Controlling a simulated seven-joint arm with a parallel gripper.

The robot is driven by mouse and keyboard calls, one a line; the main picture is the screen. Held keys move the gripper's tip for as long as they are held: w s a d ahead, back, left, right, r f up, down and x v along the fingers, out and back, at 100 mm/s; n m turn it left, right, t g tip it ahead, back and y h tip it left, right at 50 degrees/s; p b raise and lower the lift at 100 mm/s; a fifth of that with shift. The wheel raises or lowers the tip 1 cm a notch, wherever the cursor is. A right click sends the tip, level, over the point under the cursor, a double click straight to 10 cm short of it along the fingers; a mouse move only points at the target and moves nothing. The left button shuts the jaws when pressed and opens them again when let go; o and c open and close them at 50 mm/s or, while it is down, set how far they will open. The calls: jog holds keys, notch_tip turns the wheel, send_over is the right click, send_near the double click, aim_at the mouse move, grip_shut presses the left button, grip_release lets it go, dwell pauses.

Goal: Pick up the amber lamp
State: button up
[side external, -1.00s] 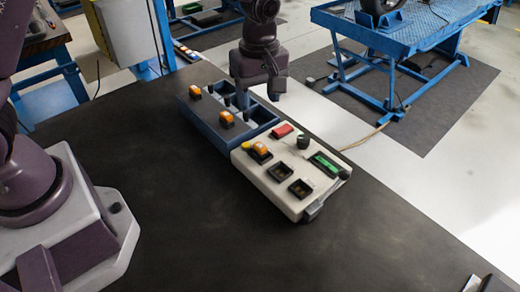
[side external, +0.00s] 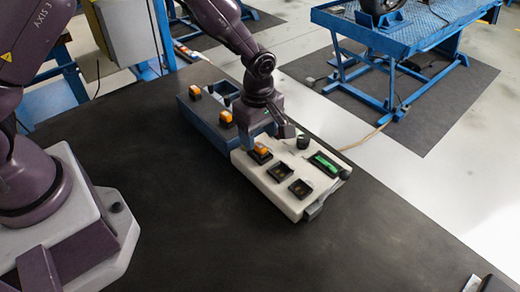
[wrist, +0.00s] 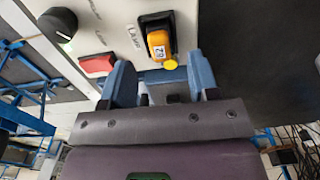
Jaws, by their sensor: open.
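An amber lamp (side external: 261,149) sits in a black socket at the near left corner of the white panel (side external: 300,206). In the wrist view this lamp (wrist: 160,42) bears the number 62. Two more amber lamps, one at the back (side external: 194,91) and one at the front (side external: 226,118), sit in the blue tray (side external: 205,128). My gripper (wrist: 161,80) is open and empty. In the side view it hangs over the panel's end next to the tray, close to the panel lamp.
A yellow round button (wrist: 171,64) lies beside the panel lamp, and a red button (wrist: 98,64) is near the left finger. A dark knob (side external: 302,142), a green display (side external: 325,163) and two empty black sockets are on the panel. The dark tabletop (side external: 170,220) is clear in front.

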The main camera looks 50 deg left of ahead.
jog(key=shift+f, duration=1.35)
grip_shut()
jog(key=shift+r, duration=0.1)
